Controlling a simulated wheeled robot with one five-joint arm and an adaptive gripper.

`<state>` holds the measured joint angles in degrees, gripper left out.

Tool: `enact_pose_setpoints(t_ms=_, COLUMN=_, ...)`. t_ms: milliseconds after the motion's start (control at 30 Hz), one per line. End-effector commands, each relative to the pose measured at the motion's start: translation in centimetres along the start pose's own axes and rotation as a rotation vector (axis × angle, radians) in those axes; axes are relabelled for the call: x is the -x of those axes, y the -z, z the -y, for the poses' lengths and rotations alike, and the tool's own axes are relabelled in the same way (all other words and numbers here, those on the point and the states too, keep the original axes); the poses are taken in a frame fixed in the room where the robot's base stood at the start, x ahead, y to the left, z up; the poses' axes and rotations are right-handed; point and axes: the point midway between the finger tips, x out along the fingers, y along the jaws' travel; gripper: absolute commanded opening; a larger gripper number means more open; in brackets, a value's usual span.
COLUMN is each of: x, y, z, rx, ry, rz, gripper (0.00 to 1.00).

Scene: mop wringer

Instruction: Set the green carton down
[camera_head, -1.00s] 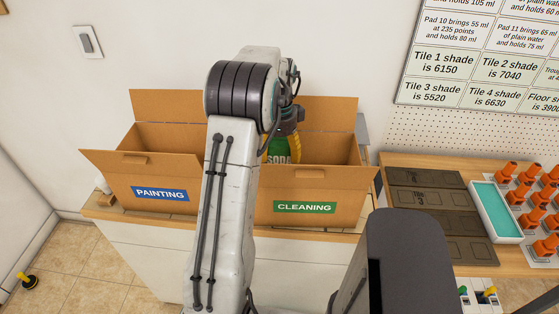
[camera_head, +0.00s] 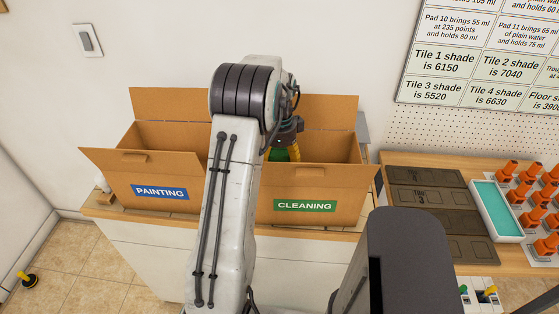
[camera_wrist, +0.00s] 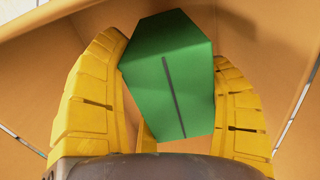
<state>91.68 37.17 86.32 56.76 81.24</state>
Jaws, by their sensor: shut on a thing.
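The green carton (camera_wrist: 168,75) is between the two yellow fingers of my gripper (camera_wrist: 172,95) in the wrist view, and the gripper is shut on it. Its top with a dark seam faces the camera, slightly tilted. In the head view the carton (camera_head: 281,154) shows only in part, in the cardboard box labelled CLEANING (camera_head: 262,205), behind its front wall. My gripper (camera_head: 294,153) is mostly hidden by my arm and the box. Whether the carton touches the box floor cannot be seen.
A cardboard box labelled PAINTING (camera_head: 150,180) stands directly to the left, on the same white cabinet (camera_head: 140,245). To the right, a wooden table (camera_head: 470,262) bears dark tiles (camera_head: 430,197), a teal tray (camera_head: 497,209) and several orange-handled items (camera_head: 522,196).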

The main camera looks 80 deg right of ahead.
Motion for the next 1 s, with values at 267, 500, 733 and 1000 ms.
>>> enact_pose_setpoints(t_ms=267, x=-0.3, y=0.0, z=0.0, rx=0.000, ry=0.000, rz=0.000, gripper=0.79)
enact_pose_setpoints(t_ms=500, x=-0.3, y=0.0, z=0.0, rx=0.000, ry=0.000, rz=0.000, gripper=1.00)
enact_pose_setpoints(t_ms=733, x=-0.2, y=0.0, z=0.0, rx=0.000, ry=0.000, rz=0.000, gripper=1.00)
enact_pose_setpoints(t_ms=1000, x=1.7, y=0.0, z=0.1, rx=0.000, ry=0.004, rz=-0.001, gripper=1.00)
